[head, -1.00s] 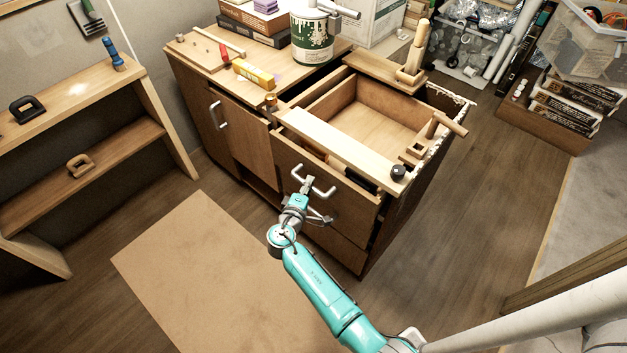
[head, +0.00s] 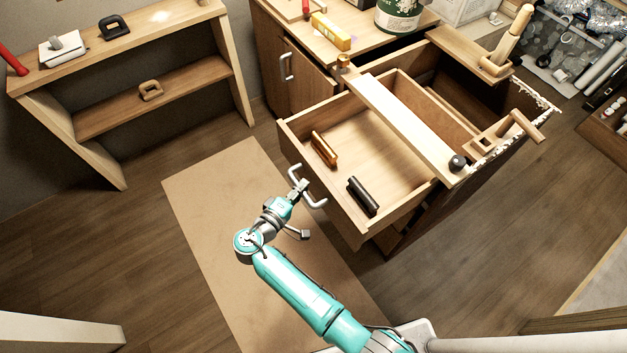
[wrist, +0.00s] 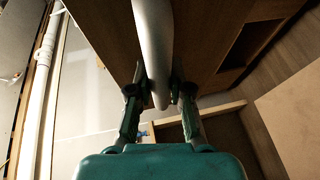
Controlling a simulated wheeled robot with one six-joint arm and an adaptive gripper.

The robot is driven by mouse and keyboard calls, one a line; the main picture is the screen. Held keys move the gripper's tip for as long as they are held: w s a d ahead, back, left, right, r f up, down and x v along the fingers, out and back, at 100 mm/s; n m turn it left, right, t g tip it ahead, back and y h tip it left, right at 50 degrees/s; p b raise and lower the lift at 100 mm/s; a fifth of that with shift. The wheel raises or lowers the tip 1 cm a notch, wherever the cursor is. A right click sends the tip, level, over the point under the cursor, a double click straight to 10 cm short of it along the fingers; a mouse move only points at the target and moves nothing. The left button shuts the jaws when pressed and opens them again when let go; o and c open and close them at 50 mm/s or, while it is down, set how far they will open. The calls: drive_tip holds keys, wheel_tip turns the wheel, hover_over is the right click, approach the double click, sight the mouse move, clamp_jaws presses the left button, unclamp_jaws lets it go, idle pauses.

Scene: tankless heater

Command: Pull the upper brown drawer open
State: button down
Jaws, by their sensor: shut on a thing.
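The upper brown drawer (head: 350,150) stands pulled well out of the brown cabinet (head: 430,215) in the head view. Inside it lie an orange-brown block-like tool (head: 324,149) and a dark one (head: 363,196). Its pale metal handle (head: 316,202) is on the front panel. My gripper (head: 302,188) is at the handle. In the wrist view my gripper (wrist: 160,98) has its two fingers on either side of the handle bar (wrist: 152,45), shut on it.
The light wooden board (head: 410,125) lies across the open cabinet top. A wooden shelf (head: 150,95) stands at the left. A tan mat (head: 235,215) lies on the clear floor before the drawer.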

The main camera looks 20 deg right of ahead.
drive_tip(key=shift+s+a, duration=0.2)
drive_tip(key=shift+a, duration=0.3)
drive_tip(key=c, duration=1.1)
unclamp_jaws()
drive_tip(key=shift+o, duration=0.2)
drive_tip(key=v, duration=1.2)
